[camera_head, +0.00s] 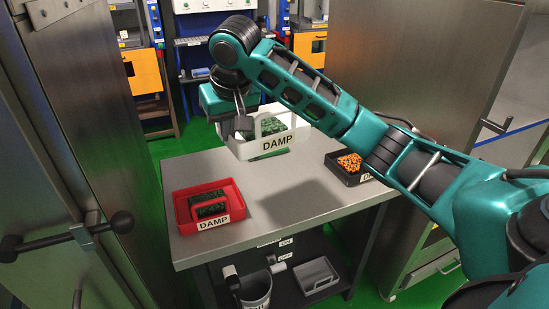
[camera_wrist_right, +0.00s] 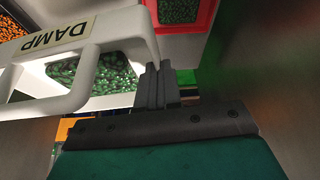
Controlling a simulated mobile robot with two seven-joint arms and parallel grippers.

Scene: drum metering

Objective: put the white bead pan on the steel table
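The white bead pan (camera_head: 240,148) has a "DAMP" label and an arched handle, and green beads (camera_head: 270,127) lie in it. It is in the air above the steel table (camera_head: 270,172), with a dark shadow on the tabletop to its lower right. My right gripper (camera_head: 242,122) is shut on the pan at its left side. In the right wrist view the fingers (camera_wrist_right: 158,85) are close together at the edge of the white pan (camera_wrist_right: 115,40). My left gripper is in neither view.
A red pan (camera_head: 183,212) with dark green beads stands on the table's left part. A black tray (camera_head: 350,178) with orange beads stands at the right. Steel cabinets flank the table. A bucket (camera_head: 256,291) and grey tray (camera_head: 316,277) are on the lower shelf.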

